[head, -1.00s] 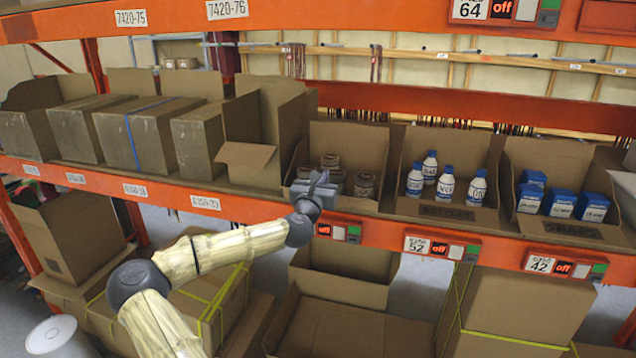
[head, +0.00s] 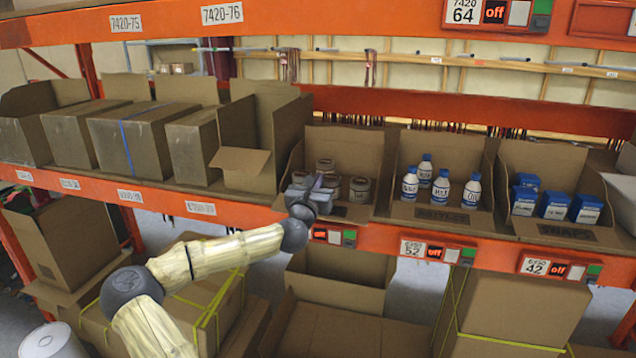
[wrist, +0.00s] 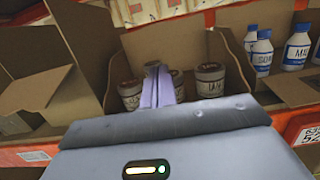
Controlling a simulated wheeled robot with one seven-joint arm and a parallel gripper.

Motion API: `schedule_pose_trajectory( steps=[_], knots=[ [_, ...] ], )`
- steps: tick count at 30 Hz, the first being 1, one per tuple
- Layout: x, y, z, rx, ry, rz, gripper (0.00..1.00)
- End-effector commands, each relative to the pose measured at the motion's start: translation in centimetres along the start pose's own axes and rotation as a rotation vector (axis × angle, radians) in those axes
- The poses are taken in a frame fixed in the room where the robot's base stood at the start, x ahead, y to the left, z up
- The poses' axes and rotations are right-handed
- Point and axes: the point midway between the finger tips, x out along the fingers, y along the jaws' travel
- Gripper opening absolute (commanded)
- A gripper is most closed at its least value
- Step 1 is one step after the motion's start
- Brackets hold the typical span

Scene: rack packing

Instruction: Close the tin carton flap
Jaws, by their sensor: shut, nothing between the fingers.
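The tin carton (head: 345,148) stands open on the shelf, with several round grey-brown tins (head: 360,190) inside. Its front flap (head: 352,213) shows low at the front, beside my gripper; its left part is hidden behind my gripper. My gripper (head: 318,183) is at the carton's front left, over the front edge, with its fingers pointing inward at the tins. In the wrist view, the shut, empty purple fingers (wrist: 158,88) appear in front of the tins (wrist: 210,80). The gripper body hides most of the flap there. I cannot tell whether the fingers touch anything.
A carton of white and blue bottles (head: 440,192) stands to the right, then one with blue boxes (head: 555,205). An open carton (head: 240,160) with an outward flap stands close on the left. The orange shelf beam (head: 385,238) runs below.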

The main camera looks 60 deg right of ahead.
Motion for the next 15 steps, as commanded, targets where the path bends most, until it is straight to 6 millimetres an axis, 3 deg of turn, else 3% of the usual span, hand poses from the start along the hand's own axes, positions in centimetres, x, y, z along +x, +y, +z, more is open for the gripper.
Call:
schedule_pose_trajectory(
  steps=[8, 15],
  knots=[
    [0.0, 0.0, -0.1, 0.0, 0.0, 0.0, 0.0],
    [0.0, 0.1, -1.7, -0.002, 0.0, 0.001, 0.0]
  ],
)
